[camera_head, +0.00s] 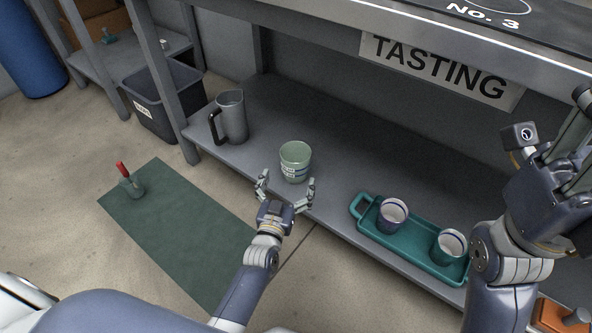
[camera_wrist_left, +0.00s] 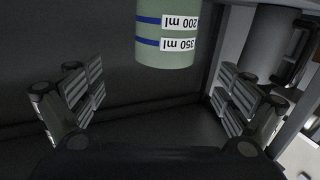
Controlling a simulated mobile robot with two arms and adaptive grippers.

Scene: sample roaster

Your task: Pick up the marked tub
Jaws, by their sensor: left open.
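The marked tub (camera_head: 295,158) is pale green and stands on the grey lower shelf, open at the top. In the left wrist view the tub (camera_wrist_left: 168,35) shows at the top with two blue lines labelled 200 ml and 350 ml; it appears upside down there, and part is cut off. My left gripper (camera_head: 287,183) is open just in front of the tub, its fingers spread to either side, with nothing held. In the left wrist view the tub is beyond the fingers. My right gripper (camera_head: 572,130) is at the right edge, partly cut off, and its jaw state is unclear.
A grey jug (camera_head: 232,117) stands left of the tub. A teal tray (camera_head: 405,256) with two striped cups (camera_head: 392,213) (camera_head: 451,245) is to the right. The table edge with the TASTING sign (camera_head: 440,68) overhangs the shelf. A dark bin (camera_head: 165,100) stands at left.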

